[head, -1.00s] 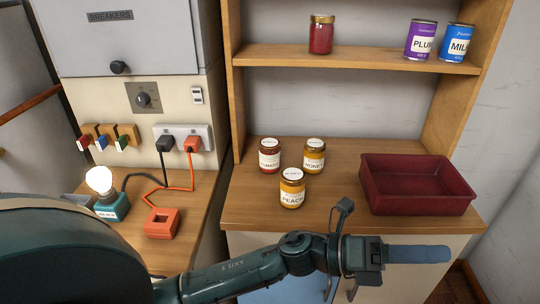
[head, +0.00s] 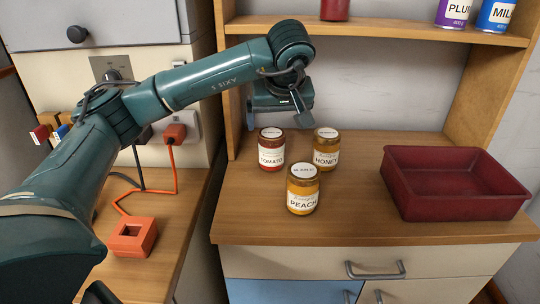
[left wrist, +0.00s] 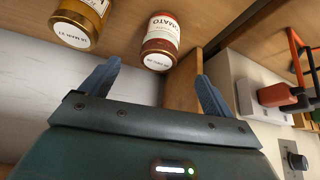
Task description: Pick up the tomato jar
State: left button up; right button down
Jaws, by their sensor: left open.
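The tomato jar (head: 271,149), with a red body, white label and pale lid, stands upright on the wooden counter at the left of a group of jars. In the left wrist view the tomato jar (left wrist: 161,38) appears upside down, ahead of the gap between my fingers. My right gripper is not in view.
The honey jar (head: 326,150) stands close to the right of the tomato jar, the peach jar (head: 302,190) in front. A red tub (head: 455,197) is on the right. A shelf (head: 380,32) with cans crosses above. An orange block (head: 134,237) lies at the lower left.

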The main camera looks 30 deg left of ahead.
aim_at(272, 146)
pick_arm(q)
jog(key=x, duration=1.2)
jog(key=shift+f, duration=0.2)
jog(key=shift+r, duration=0.1)
jog(key=c, duration=1.4)
